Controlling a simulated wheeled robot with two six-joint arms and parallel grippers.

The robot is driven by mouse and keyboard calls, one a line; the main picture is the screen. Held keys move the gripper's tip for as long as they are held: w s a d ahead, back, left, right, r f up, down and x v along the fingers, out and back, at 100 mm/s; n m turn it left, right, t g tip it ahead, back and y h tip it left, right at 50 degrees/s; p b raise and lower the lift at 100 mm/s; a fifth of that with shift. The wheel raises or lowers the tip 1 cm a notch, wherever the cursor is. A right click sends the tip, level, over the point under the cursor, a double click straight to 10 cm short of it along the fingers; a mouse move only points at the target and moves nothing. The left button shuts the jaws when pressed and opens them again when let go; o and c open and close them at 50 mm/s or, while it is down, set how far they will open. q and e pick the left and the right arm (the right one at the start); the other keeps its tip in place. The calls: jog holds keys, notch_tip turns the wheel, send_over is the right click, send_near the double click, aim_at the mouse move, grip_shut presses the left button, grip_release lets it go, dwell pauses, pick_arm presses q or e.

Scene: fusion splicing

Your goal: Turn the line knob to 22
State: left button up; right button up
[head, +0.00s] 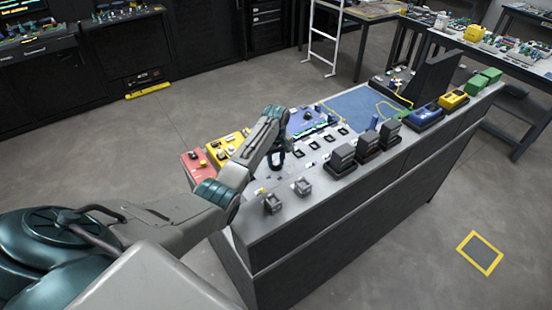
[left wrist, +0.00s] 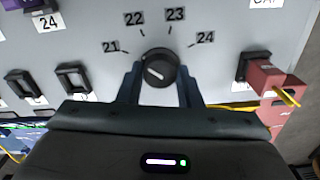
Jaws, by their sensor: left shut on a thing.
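The line knob (left wrist: 158,66) is round and black, with a short white mark on its face, in the left wrist view. Labels 21, 22 (left wrist: 133,18), 23 and 24 are arranged in an arc above it on the grey panel. The white mark lies on the knob's left side; I cannot tell exactly which number it points to. My left gripper (left wrist: 159,88) has one finger on each side of the knob and is shut on it. In the head view the left gripper (head: 277,156) is over the near part of the bench, and the knob cannot be made out. My right gripper is not in view.
A red block (left wrist: 266,76) with a yellow tip stands right of the knob. Black-framed slots (left wrist: 73,80) lie to the left. In the head view, dark grey boxes (head: 343,156) stand along the bench edge, with a blue mat (head: 352,103) farther back.

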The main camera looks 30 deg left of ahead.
aim_at(276, 162)
pick_arm(q)
jog(key=m+p, duration=0.1)
jog(key=m, duration=0.2)
jog(key=shift+r, duration=0.15)
jog(key=shift+m+p, duration=0.45)
jog(key=shift+m, duration=0.85)
jog(key=o, duration=1)
jog(key=shift+r+b, duration=1.65)
jog(key=shift+r, duration=3.7)
